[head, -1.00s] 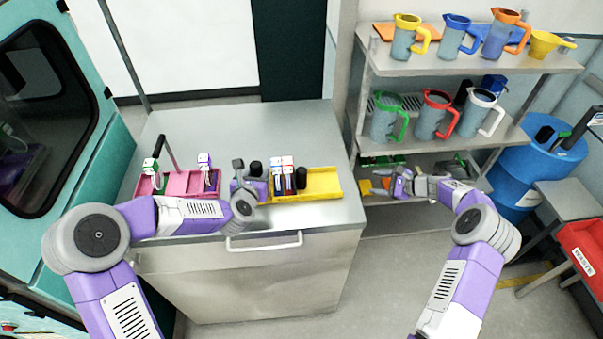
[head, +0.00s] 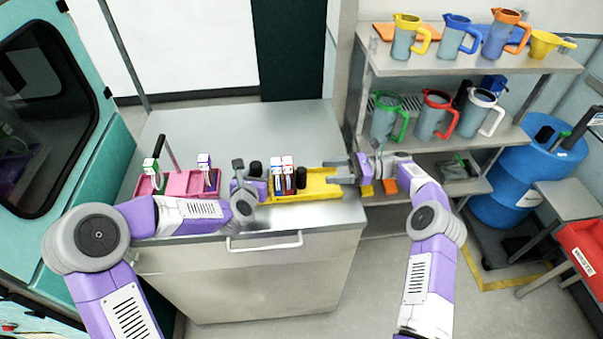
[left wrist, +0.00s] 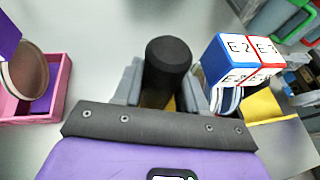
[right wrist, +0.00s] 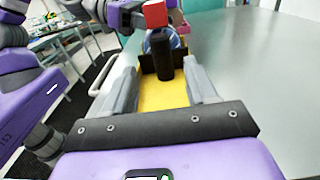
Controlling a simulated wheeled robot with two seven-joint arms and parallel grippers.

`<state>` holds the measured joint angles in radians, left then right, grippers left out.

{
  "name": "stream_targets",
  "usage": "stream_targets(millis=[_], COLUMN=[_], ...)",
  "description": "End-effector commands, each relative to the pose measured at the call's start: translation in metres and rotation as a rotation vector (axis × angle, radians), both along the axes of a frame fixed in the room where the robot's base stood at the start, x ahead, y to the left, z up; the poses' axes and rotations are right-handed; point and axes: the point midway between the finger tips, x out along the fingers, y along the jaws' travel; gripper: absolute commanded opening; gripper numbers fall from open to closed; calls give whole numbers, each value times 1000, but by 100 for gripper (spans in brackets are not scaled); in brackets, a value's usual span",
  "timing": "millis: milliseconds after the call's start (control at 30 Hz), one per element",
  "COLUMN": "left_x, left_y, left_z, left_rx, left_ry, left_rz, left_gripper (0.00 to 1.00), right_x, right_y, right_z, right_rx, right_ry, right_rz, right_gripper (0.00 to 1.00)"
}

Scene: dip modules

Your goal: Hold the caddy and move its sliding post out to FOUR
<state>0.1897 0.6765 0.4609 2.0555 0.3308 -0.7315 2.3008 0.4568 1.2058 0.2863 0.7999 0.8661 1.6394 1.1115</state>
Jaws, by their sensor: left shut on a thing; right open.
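The yellow caddy (head: 322,180) lies on the metal bench top. Its black end post (head: 255,168) stands at the left end, and my left gripper (left wrist: 165,92) is shut on this post. A second black post (head: 301,178) stands upright just right of the white-topped red and blue modules (head: 284,174); it also shows in the right wrist view (right wrist: 166,62). My right gripper (head: 343,174) is open and empty at the caddy's right end, its fingers either side of the yellow floor, short of the second post. No FOUR marking is legible.
A pink caddy (head: 182,183) with several modules stands to the left, behind my left forearm. A shelf rack with jugs (head: 436,113) stands at the right, near my right arm. The back of the bench top (head: 240,125) is clear.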

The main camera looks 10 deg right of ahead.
Motion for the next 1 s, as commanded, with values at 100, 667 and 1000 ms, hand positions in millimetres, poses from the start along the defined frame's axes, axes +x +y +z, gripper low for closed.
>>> stream_targets(millis=[100,667,1000], left_x=[0,0,0], left_y=[-1,-1,-1], left_z=[0,0,0], left_rx=[0,0,0], left_ry=[0,0,0], left_rz=[-2,-2,-2], left_gripper=[0,0,0], right_x=[-1,0,0], right_y=[27,95,95], right_z=[1,0,0], right_rx=[0,-1,-1], right_ry=[1,-1,-1], right_rz=[5,-3,-3], right_gripper=[57,57,40])
